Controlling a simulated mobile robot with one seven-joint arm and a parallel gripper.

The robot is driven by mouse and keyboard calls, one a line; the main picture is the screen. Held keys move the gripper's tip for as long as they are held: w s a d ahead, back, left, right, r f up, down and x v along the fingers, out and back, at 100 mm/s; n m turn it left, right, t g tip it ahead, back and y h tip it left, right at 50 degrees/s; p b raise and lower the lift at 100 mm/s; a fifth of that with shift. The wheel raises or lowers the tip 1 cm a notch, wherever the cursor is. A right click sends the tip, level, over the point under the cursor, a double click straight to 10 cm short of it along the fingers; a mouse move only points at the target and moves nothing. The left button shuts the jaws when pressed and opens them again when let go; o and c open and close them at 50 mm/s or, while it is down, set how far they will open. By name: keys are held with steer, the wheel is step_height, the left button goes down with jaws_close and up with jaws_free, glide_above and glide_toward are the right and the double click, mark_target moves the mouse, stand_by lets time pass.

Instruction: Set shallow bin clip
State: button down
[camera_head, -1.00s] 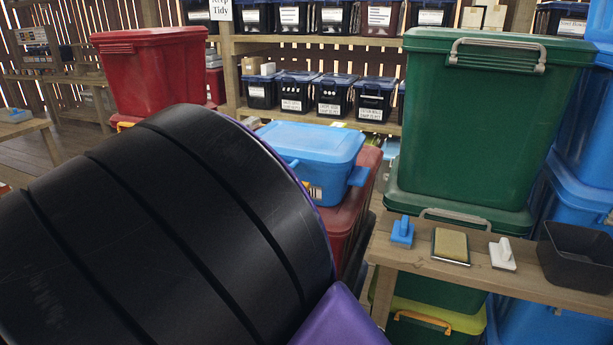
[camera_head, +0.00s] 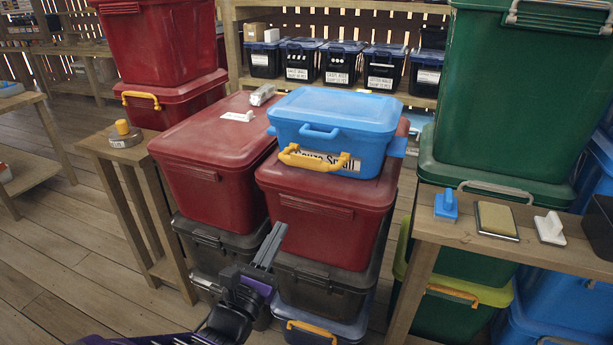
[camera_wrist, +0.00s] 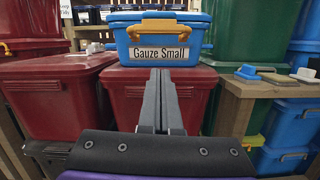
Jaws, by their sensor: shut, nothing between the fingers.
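A shallow blue bin (camera_head: 345,128) with a blue lid sits on top of a red lidded bin (camera_head: 325,205). A yellow clip (camera_head: 314,161) is on its front, over part of the "Gauze Small" label. In the wrist view the blue bin (camera_wrist: 190,45) is straight ahead, its yellow clip (camera_wrist: 160,28) above the label. I cannot tell whether the clip is fully latched. My gripper (camera_head: 271,244) is shut and empty, in front of and below the blue bin, apart from it. Its fingers (camera_wrist: 161,80) point toward the bin in the wrist view.
Another red bin (camera_head: 215,165) stands left, with a small pale object (camera_head: 262,94) on its lid. A wooden stand (camera_head: 115,150) is further left. At right a wooden bench (camera_head: 470,232) holds a blue-handled tool, a sponge pad and a white-handled tool. Tall green bins (camera_head: 520,110) stand behind it.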

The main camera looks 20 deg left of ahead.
steer(key=shift+f+n, duration=0.25)
steer(key=shift+n, duration=0.25)
steer(key=shift+w, duration=0.15)
steer(key=r+b+x, duration=0.1)
steer(key=r+x, duration=0.1)
steer(key=x, duration=1)
steer(key=shift+r+b, duration=0.3)
steer(key=shift+r, duration=0.15)
steer(key=shift+r, duration=0.1)
